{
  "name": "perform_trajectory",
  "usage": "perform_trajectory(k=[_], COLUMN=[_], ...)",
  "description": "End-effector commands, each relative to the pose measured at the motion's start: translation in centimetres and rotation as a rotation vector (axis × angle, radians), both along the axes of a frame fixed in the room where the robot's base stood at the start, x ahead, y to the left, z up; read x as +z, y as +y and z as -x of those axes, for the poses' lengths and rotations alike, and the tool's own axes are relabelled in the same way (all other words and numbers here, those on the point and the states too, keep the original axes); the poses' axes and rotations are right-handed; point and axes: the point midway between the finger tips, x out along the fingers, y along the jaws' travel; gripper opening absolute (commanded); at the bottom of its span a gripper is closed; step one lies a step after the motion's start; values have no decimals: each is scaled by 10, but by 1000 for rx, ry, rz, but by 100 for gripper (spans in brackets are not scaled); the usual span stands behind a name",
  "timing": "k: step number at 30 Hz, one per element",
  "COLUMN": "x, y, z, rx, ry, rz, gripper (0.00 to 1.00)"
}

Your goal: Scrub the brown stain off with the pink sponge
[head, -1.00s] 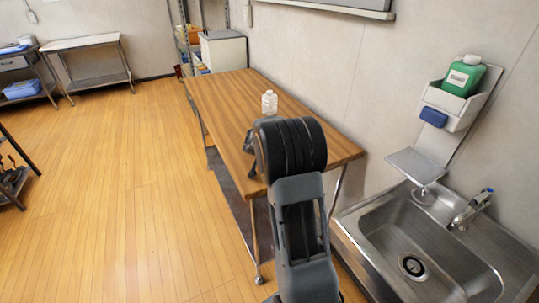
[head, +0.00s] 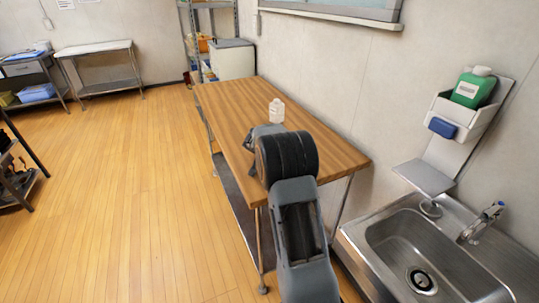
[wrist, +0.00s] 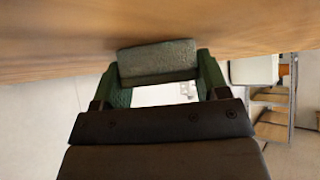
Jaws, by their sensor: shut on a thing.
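My gripper (wrist: 158,82) is shut on a block-shaped sponge (wrist: 157,62). The sponge looks dark grey-green in the wrist view, not pink. It is held between the two green fingers, close against the brown wooden tabletop (wrist: 60,40); I cannot tell whether it touches. In the head view my arm reaches over the wooden table (head: 225,100) and hides the sponge and most of the gripper. No brown stain can be made out in either view.
A clear-white bottle (head: 277,112) stands on the table just beyond my wrist. At right are a steel sink (head: 385,235), a green bottle (head: 473,88) and a blue sponge (head: 442,127) on a wall holder. The floor (head: 130,200) left of the table is clear.

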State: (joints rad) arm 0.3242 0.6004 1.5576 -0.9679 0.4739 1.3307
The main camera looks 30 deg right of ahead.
Motion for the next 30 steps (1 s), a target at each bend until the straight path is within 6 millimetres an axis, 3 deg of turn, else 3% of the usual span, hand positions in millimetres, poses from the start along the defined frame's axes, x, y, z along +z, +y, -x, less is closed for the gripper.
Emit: perform_trajectory(k=[21,30], x=[0,-3], y=[-5,-6], z=[-42,-45], rx=[1,-1], ry=[1,0], rz=[-2,-1], gripper=[43,43])
